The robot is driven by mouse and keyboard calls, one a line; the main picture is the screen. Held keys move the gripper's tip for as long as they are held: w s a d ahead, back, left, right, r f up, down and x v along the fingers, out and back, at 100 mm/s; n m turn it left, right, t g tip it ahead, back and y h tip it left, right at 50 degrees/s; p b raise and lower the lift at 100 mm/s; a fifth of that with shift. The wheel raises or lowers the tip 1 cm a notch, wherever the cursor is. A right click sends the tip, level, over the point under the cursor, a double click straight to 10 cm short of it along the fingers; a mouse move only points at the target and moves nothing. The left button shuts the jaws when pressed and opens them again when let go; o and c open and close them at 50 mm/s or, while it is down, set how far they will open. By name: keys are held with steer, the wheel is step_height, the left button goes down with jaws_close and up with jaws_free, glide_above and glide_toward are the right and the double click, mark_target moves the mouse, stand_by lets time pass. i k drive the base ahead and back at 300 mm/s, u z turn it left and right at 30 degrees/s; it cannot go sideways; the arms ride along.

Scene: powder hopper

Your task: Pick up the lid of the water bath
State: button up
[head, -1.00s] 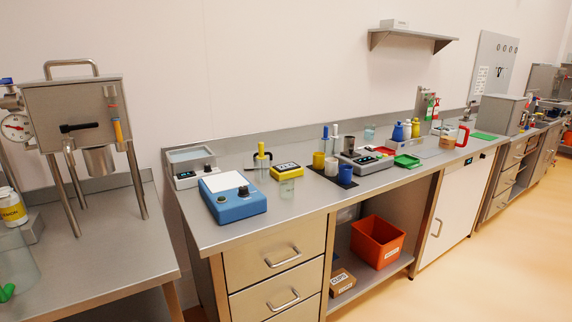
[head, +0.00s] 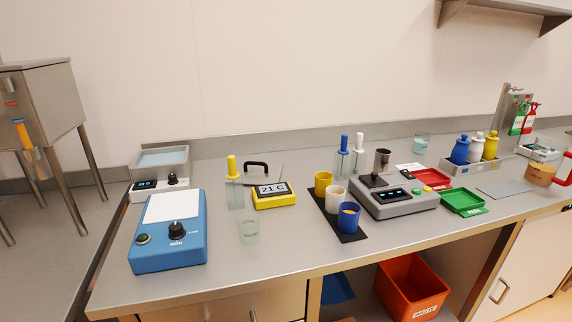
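The water bath (head: 160,162) stands at the back left of the counter in the head view. It is a steel basin with clear bluish water on a white base with a small display and a black knob. Its top is open. Behind the yellow thermometer box (head: 274,196) a black arched handle (head: 256,165) shows, which looks like the handle of the lid. The lid's flat plate is hard to tell from the steel counter and is partly hidden by the box. My gripper is not in view.
A blue stirrer (head: 170,245) with a white plate stands in front of the bath. A glass cylinder with a yellow-topped tool (head: 234,185) stands just left of the handle, and a glass beaker (head: 249,230) in front. Coloured cups (head: 348,218) stand on a black mat to the right.

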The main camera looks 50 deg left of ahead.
mark_target(251, 173)
steer(key=u, duration=0.2)
steer(key=i, duration=0.9)
steer(key=u, duration=1.1)
steer(key=i, duration=0.75)
steer(key=u, duration=1)
steer(key=i, duration=0.25)
steer(key=u, duration=0.25)
